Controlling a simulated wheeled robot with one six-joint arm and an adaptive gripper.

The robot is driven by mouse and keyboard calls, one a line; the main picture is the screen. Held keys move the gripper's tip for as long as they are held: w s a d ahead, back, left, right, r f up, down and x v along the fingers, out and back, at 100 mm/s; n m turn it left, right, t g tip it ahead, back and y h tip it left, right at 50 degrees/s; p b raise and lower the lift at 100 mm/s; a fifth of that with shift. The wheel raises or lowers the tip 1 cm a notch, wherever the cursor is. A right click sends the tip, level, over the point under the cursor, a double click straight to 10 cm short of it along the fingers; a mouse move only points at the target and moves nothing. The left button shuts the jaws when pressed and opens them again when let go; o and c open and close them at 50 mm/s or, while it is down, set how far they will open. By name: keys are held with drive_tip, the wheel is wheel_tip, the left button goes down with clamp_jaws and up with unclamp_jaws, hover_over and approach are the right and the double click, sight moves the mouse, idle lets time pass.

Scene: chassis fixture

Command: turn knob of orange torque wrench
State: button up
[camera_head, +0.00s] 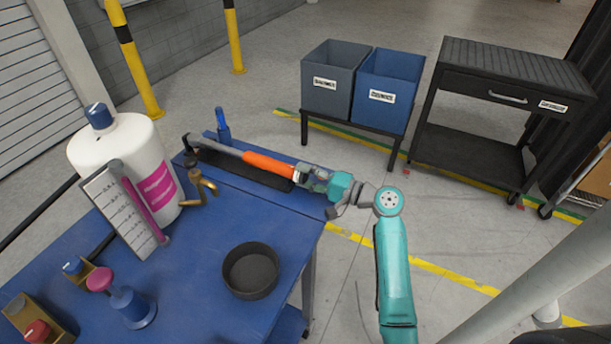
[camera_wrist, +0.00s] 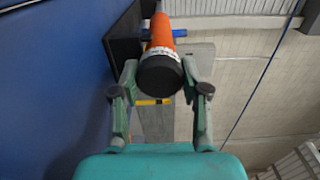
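The orange torque wrench (camera_head: 268,164) lies along the far edge of the blue workbench, its shaft pointing left and its handle end to the right. In the wrist view its orange handle (camera_wrist: 160,35) points away from me, with the black knob (camera_wrist: 160,76) facing the camera between my fingers. My gripper (camera_head: 303,174) is at the handle's right end, with one finger on each side of the knob. In the wrist view my gripper (camera_wrist: 160,72) appears closed against both sides of the knob. The head view hides the knob behind the fingers.
The blue bench (camera_head: 205,270) holds a black round dish (camera_head: 251,271), a brass crank (camera_head: 200,185), a white canister (camera_head: 125,155) and a pink-topped knob (camera_head: 99,279). A grey bin (camera_head: 331,95), a blue bin (camera_head: 383,105) and a black cart (camera_head: 510,65) stand beyond.

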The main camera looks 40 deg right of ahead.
drive_tip(key=o, duration=0.4)
drive_tip(key=v, duration=1.2)
idle(0.4)
